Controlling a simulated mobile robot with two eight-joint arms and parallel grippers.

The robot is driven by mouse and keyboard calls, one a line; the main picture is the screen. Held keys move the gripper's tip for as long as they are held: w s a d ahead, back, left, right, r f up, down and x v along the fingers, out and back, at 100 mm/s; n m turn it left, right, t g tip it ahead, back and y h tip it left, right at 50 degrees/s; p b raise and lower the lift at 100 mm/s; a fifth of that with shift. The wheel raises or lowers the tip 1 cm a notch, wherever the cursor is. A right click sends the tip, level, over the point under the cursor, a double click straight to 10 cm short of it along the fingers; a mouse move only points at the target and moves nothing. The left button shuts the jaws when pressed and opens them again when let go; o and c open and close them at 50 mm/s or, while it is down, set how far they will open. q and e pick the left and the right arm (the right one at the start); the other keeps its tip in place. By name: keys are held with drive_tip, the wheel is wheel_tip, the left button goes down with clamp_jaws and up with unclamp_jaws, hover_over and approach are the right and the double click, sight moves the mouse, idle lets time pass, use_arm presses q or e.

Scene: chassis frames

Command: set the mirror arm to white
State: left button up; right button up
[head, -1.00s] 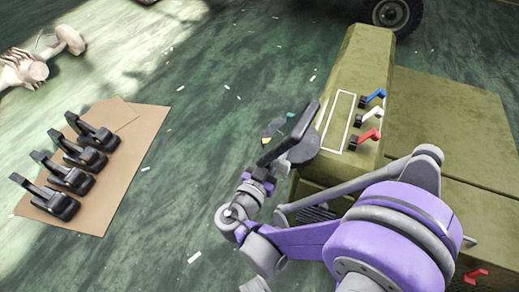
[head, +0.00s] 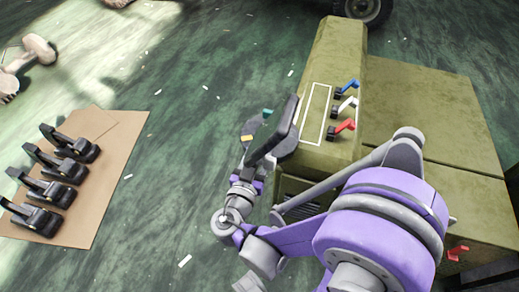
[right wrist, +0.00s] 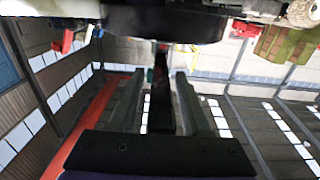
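A dark elongated bar, seemingly the mirror arm (head: 283,122), slants beside the left flank of the olive chassis frame (head: 335,55). A dark rounded plate (right wrist: 160,25) lies beyond the tips. My left gripper is out of view.
Blue (head: 349,86), white (head: 347,104) and red (head: 345,126) levers stand on the chassis, beside a white outlined rectangle. Several black clamp-like parts (head: 68,145) lie on a cardboard sheet (head: 112,165) at left.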

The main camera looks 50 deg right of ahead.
idle(0.3)
drive_tip(key=v, duration=1)
drive_tip(key=shift+s+a+r, duration=0.1)
drive_tip(key=shift+s+a, duration=0.15)
drive_tip(key=shift+a, duration=0.05)
